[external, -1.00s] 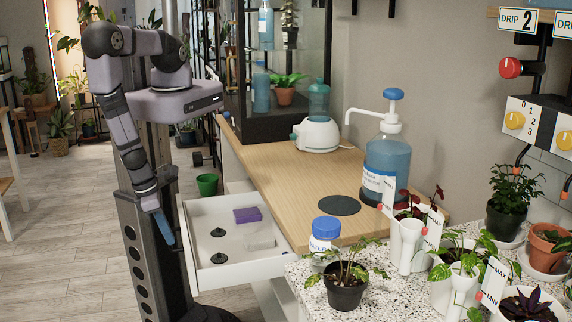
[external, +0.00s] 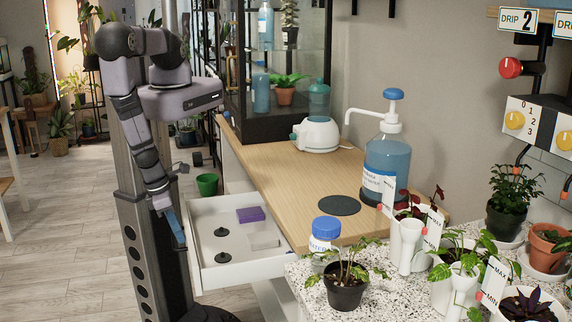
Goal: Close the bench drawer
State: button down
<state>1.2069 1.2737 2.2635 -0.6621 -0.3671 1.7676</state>
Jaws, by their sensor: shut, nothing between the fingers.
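The bench drawer (external: 238,273) is white and stands pulled out from the left side of the wood-topped bench (external: 262,165). Inside it lie a purple block (external: 250,214), a pale clear block (external: 264,240) and two small dark round pieces (external: 221,232). My gripper (external: 180,238) points down at the drawer's outer left end, with its blue fingers shut and empty. Whether the fingers touch the drawer front cannot be told from this view.
A pump bottle (external: 388,160), a dark round pad (external: 339,205) and a white device (external: 316,135) stand on the bench top. A speckled counter (external: 385,290) with potted plants is at the front right. A green pot (external: 207,184) stands behind the drawer.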

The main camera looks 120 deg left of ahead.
jog(key=w+a, duration=1.5)
jog(key=w, duration=0.1)
jog(key=shift+a, duration=0.4)
jog(key=shift+s, duration=0.1)
jog(key=shift+s+d+p, duration=0.3)
jog(key=shift+d, duration=0.05)
jog(key=shift+s+d, duration=1.05)
jog(key=shift+s, duration=0.05)
jog(key=v, duration=1)
jog(key=shift+b, duration=0.35)
